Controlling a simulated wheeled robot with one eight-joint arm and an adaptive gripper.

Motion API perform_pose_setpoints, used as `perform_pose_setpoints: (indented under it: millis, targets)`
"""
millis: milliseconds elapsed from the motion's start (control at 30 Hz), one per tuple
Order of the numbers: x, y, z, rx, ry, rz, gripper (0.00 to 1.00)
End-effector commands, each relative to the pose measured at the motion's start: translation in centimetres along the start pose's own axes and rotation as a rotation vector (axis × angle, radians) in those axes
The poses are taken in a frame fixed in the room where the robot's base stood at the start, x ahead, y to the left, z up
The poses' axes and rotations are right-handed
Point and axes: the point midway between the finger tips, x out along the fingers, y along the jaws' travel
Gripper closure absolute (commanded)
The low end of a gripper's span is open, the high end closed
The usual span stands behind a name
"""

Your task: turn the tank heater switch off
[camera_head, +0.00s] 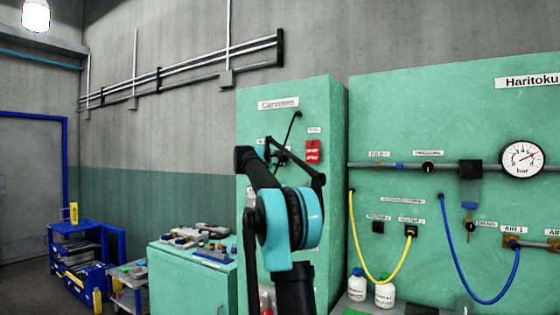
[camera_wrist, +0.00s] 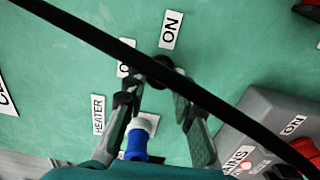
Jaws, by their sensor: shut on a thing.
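A "HEATER" label (camera_wrist: 98,114) is at the left. My gripper (camera_wrist: 162,82) has a finger on each side of the knob and is shut on it. The exact contact and the knob's pointing direction are hard to see. In the head view my gripper (camera_head: 278,157) is at the cabinet front (camera_head: 264,92), partly covered by my arm, and the knob is hidden.
A black cable (camera_wrist: 95,38) crosses close before the wrist camera. A blue and white part (camera_wrist: 138,140) sits below the knob. A cluttered bench (camera_head: 190,280) stands left.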

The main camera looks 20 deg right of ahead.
Motion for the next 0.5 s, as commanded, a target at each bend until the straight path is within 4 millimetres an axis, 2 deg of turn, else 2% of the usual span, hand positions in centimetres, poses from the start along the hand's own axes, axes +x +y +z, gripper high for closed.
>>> perform_pose_setpoints:
  millis: [233,267,400,500]
  targets:
    - [-0.02,-0.04,-0.05,0.0,0.001,0.0,1.0]
    - [-0.02,-0.04,-0.05,0.0,0.001,0.0,0.74]
    - [-0.02,-0.03,-0.04,0.001,0.001,0.0,0.56]
    - [-0.01,-0.02,-0.03,0.001,0.0,0.0,0.54]
